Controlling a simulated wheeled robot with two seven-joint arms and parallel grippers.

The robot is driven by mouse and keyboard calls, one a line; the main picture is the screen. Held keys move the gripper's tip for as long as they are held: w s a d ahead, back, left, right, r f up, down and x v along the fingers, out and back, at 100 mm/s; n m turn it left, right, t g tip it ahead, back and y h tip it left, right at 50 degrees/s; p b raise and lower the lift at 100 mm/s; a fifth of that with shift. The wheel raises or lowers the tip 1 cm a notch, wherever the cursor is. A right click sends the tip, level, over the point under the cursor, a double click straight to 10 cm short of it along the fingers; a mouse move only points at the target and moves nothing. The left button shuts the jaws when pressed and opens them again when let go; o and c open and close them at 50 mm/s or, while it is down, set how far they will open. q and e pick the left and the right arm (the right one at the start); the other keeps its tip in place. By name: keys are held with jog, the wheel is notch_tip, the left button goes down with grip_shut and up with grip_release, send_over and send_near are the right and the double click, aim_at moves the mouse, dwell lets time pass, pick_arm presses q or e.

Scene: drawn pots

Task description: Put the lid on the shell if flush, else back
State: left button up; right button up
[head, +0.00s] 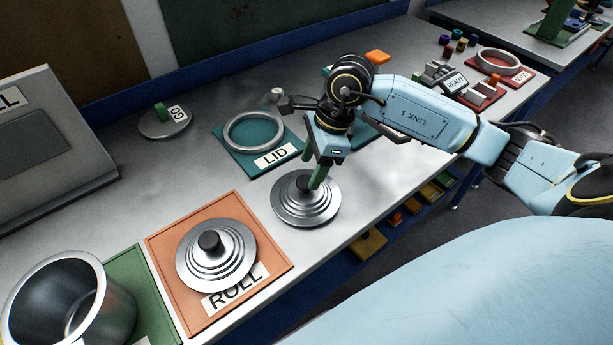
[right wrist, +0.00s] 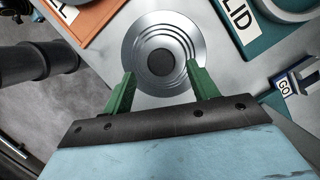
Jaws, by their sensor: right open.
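A similar lid (head: 232,266) sits on the orange mat labelled ROLL (head: 277,252). A large open metal pot (head: 117,305), probably the shell, stands at lower left on a green mat (head: 127,262).
A teal mat labelled LID (head: 290,139) carries a metal ring (head: 230,134). A grey disc with a green handle and GO tag (head: 148,128) lies behind. A READY block (head: 455,83) and a red mat with a ring (head: 523,75) are at the far right. A sloped grey panel stands left.

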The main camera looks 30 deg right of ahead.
jog(key=v, duration=0.7)
dwell(0.4)
